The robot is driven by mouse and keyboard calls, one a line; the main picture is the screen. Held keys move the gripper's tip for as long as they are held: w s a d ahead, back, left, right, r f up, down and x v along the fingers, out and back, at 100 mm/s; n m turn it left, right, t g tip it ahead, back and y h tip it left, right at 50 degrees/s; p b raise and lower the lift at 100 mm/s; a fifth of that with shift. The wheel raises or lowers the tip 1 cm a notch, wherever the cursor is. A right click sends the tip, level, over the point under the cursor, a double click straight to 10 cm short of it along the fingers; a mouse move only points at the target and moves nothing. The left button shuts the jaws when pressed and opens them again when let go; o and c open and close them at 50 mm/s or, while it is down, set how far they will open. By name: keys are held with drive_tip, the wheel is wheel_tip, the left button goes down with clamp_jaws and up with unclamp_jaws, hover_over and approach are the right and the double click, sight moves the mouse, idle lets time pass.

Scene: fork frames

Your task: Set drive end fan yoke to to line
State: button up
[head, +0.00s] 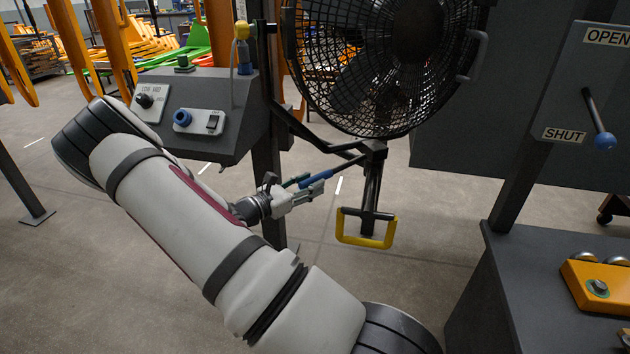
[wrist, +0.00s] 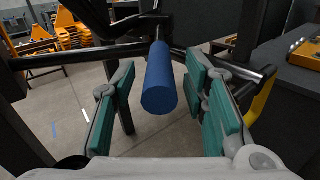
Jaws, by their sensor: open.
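The black caged fan (head: 385,55) hangs in a dark frame at the top of the head view. Below it, a bar with a blue grip (head: 318,178) points toward my gripper (head: 308,187). In the wrist view the blue grip (wrist: 160,80) lies between my open teal-padded fingers (wrist: 162,100); a gap shows on each side, and I cannot tell whether it touches anything. A yellow loop handle (head: 365,243) hangs from the post under the fan. I cannot make out a line mark on the yoke.
A grey control box (head: 205,135) with knobs and a switch stands left of the fan. An OPEN/SHUT panel (head: 592,80) with a blue-knobbed lever (head: 605,140) is at right. A dark bench (head: 510,275) fills the lower right. Bare floor (head: 430,200) lies between.

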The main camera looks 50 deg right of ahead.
drive_tip(key=shift+x, duration=1.2)
clamp_jaws()
drive_tip(key=shift+s, duration=0.15)
